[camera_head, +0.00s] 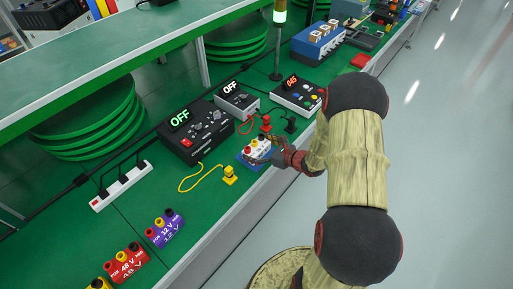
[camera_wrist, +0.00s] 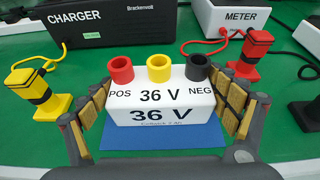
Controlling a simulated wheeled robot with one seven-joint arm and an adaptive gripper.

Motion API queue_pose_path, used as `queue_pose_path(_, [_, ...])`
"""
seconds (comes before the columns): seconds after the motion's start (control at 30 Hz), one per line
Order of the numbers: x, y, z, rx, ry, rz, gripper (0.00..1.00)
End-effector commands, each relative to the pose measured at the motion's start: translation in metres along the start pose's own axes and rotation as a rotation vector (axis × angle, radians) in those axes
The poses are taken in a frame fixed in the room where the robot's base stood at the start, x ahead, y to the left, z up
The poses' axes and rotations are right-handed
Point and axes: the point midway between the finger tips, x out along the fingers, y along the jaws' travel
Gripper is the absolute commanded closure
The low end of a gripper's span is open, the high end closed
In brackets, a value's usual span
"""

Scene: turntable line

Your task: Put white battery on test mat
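The white battery (camera_wrist: 160,97), marked 36 V, has a red, a yellow and a black terminal on top. It stands upright over the blue test mat (camera_wrist: 150,141), whose front part shows below it. Whether it rests fully on the mat is hard to tell. In the head view the battery (camera_head: 258,147) and the mat (camera_head: 243,162) are near the table's front edge. My gripper (camera_wrist: 162,105) has a finger on each side of the battery, and the padded tips appear to press its sides. My gripper (camera_head: 272,151) reaches in from the right in the head view.
Behind stand the charger (camera_head: 195,130) and meter (camera_head: 237,99). A yellow plug (camera_head: 229,175) is left of the mat; a red plug (camera_head: 265,124) and black plug (camera_head: 290,125) are behind right. Purple (camera_head: 164,229) and red (camera_head: 126,264) batteries are at lower left.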

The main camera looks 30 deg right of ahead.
Motion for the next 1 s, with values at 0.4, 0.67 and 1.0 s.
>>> queue_pose_path(0.4, [0.000, 0.000, 0.000, 0.000, 0.000, 0.000, 0.00])
queue_pose_path(0.67, [-0.008, -0.001, 0.004, 0.001, 0.000, -0.002, 0.00])
queue_pose_path(1.0, [-0.076, -0.002, 0.006, 0.003, 0.000, -0.005, 0.00])
